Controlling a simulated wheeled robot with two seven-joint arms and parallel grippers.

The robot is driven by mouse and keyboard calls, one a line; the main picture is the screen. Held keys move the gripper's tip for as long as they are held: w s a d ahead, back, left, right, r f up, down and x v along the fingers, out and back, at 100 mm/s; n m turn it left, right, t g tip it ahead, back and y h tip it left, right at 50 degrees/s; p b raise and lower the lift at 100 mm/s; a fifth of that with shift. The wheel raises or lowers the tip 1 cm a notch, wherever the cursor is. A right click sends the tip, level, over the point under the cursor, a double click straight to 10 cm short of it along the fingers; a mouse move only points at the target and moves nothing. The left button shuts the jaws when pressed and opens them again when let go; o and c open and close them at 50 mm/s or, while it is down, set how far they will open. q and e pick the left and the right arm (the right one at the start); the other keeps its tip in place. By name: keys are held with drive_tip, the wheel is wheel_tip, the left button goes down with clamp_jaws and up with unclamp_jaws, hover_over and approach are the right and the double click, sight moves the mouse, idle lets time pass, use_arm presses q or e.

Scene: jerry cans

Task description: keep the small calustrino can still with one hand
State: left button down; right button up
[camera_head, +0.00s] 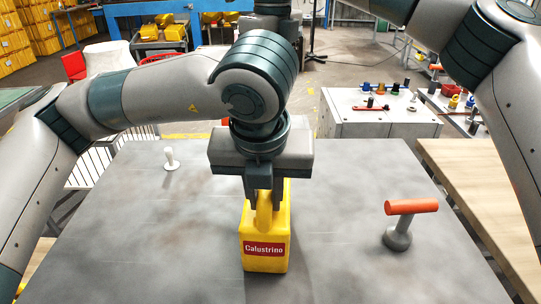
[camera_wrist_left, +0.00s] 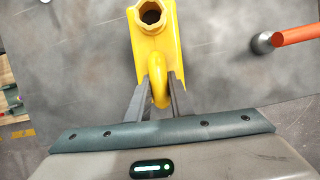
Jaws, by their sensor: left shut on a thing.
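The small yellow Calustrino can (camera_head: 265,262) stands upright on the grey table, its red label facing me in the head view. In the left wrist view the can (camera_wrist_left: 155,50) shows its open round mouth at the top and its handle below. My left gripper (camera_head: 263,203) comes down from above and is shut on the can's handle. In the wrist view the two fingers of the left gripper (camera_wrist_left: 159,88) lie on either side of the handle. My right arm shows at the right edge of the head view, but its gripper is out of view.
An orange-handled tool with a grey round base (camera_head: 397,238) stands on the grey table (camera_head: 340,180), right of the can. A small white peg-like object (camera_head: 170,158) stands at the back left. A wooden table (camera_head: 490,190) adjoins at right. The table around the can is clear.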

use_arm(q)
drive_tip(key=shift+f, duration=0.1)
drive_tip(key=c, duration=1.5)
unclamp_jaws()
drive_tip(key=v, duration=1.2)
drive_tip(key=shift+a, duration=0.1)
